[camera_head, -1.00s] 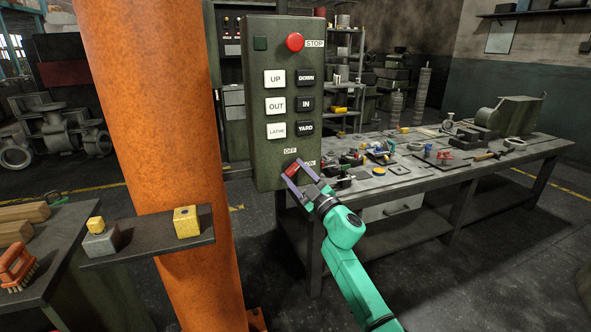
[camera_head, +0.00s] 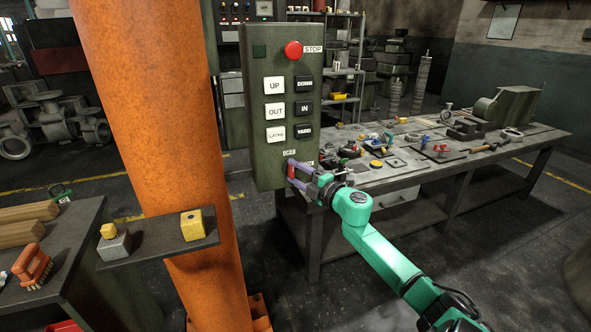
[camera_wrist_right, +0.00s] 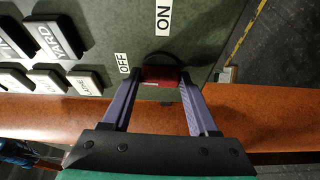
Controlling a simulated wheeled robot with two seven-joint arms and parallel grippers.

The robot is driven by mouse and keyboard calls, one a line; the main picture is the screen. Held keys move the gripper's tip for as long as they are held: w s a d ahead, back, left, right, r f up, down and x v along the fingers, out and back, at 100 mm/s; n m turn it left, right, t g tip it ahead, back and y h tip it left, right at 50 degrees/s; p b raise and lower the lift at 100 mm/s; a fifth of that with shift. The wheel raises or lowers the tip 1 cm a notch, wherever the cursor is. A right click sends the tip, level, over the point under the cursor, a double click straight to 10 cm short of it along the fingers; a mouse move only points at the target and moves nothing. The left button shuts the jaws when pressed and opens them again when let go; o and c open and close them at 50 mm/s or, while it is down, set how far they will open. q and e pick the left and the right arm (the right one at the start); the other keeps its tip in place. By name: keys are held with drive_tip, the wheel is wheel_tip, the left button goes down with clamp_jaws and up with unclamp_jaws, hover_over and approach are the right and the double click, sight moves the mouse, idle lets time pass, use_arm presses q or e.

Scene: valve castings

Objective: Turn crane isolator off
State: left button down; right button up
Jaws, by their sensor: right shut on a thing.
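The crane isolator is a red rotary handle (camera_head: 291,171) low on the front of the green control box (camera_head: 261,165). In the head view it stands close to upright under the OFF label (camera_head: 291,152). My right gripper (camera_head: 292,171) comes from the right and is shut on it, partly hiding it. In the right wrist view the red handle (camera_wrist_right: 160,76) lies between both fingertips. There the OFF label (camera_wrist_right: 124,63) is just left of it and the ON label (camera_wrist_right: 163,17) is above. My left gripper is not in view.
Above the handle are a red STOP button (camera_head: 293,50) and rows of white and black buttons. A cluttered workbench (camera_head: 450,175) is behind my right arm.

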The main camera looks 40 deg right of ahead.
drive_tip(key=shift+f+n, duration=0.1)
drive_tip(key=shift+n, duration=0.2)
idle(0.4)
drive_tip(key=o, duration=1.4)
drive_tip(key=s, duration=0.9)
drive_tip(key=s+d, duration=0.1)
drive_tip(key=s, duration=0.4)
drive_tip(key=shift+s+b, duration=0.3)
drive_tip(key=shift+b, duration=0.1)
